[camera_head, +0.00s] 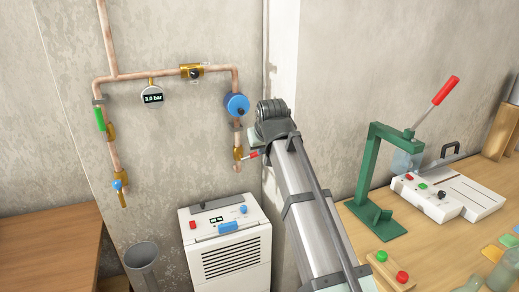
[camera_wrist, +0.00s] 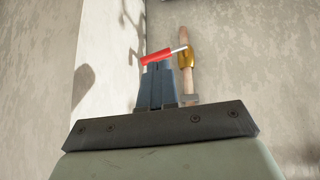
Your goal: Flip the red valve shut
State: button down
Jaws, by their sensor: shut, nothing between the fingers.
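The red valve handle (camera_head: 252,155) sticks out to the right from a brass valve body (camera_head: 238,154) low on the right copper pipe. In the wrist view the red handle (camera_wrist: 163,56) points left from the brass body (camera_wrist: 186,59), tilted slightly down at its free end, crosswise to the pipe. My gripper (camera_wrist: 158,68) is shut and empty, its fingertips just below the handle in that picture. I cannot tell whether they touch it. In the head view my arm's end is close to the right of the handle, and the fingers are mostly hidden.
A blue round device (camera_head: 237,105) sits above the valve on the same pipe. A gauge (camera_head: 152,96) reads 3.0 bar. A green handle (camera_head: 100,119) and a blue handle (camera_head: 117,185) are on the left pipe. A white dehumidifier-like unit (camera_head: 230,250) stands below. A wall corner is close at right.

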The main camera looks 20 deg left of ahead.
notch_tip(320, 180, up, 6)
jog(key=w+a, duration=0.1)
jog(key=w, duration=0.1)
jog(key=w+a+f+n, duration=0.1)
jog(key=w+a+f, duration=0.3)
jog(key=w+f, duration=0.3)
notch_tip(320, 180, down, 5)
jog(key=shift+w+r+n+h, duration=0.1)
jog(key=shift+w+n+h, duration=0.25)
jog(key=shift+n+h, duration=0.05)
jog(key=shift+d+g, duration=0.15)
jog(key=shift+g, duration=0.15)
jog(key=shift+w+d+f+g+y, duration=0.15)
jog(key=shift+f+y, duration=0.05)
jog(key=shift+f, duration=0.2)
jog(key=shift+w+d+f+g+y, duration=0.1)
jog(key=shift+w+f+g+y, duration=0.1)
jog(key=shift+f, duration=0.15)
jog(key=shift+r, duration=0.15)
